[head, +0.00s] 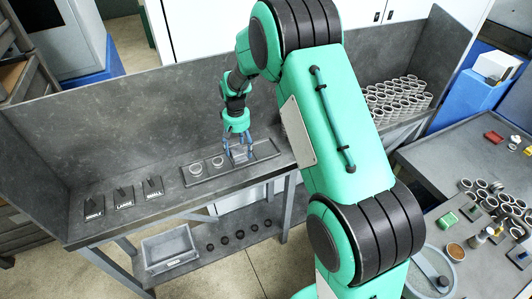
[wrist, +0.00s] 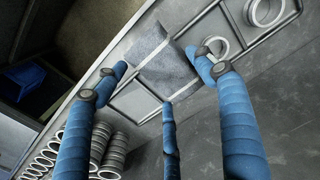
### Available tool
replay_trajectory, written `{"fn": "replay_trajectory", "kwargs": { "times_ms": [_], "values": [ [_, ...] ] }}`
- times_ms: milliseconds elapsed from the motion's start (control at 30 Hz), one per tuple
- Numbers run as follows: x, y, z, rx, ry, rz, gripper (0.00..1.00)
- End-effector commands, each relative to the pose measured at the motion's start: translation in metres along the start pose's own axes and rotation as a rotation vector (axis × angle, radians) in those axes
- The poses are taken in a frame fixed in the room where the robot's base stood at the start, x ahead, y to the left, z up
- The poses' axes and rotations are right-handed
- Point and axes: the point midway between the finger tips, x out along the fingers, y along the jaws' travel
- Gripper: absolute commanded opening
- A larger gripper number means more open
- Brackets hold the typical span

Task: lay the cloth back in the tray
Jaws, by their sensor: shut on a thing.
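My gripper (head: 238,153) is over the right part of the tray (head: 266,151) on the grey bench. In the wrist view its blue fingers (wrist: 160,75) are shut on the cloth (wrist: 163,62), a mottled grey-blue piece between the fingertips. The cloth is at the tray's thin-walled compartments; whether it touches the tray floor I cannot tell. In the head view the fingers largely hide the cloth. A pale ring (wrist: 217,47) lies in the compartment beside the cloth, partly behind a finger, and another ring (wrist: 264,12) lies farther along. In the head view, rings sit in the tray's left compartments.
Black holders labelled middle (head: 94,207), large (head: 124,199) and small (head: 153,190) stand left of the tray. Upright grey panels edge the bench's back and left. Many rings (head: 398,97) stand stacked at right. A grey bin (head: 170,250) is on the lower shelf.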

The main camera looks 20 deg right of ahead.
Motion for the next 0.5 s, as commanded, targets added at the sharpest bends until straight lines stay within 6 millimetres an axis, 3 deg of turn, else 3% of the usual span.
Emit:
{"fn": "replay_trajectory", "kwargs": {
  "times_ms": [200,500],
  "values": [
    [0.009,0.058,0.042,0.005,0.0,0.0,0.37],
    [0.017,0.108,0.091,0.002,0.002,0.0,0.37]
  ]
}}
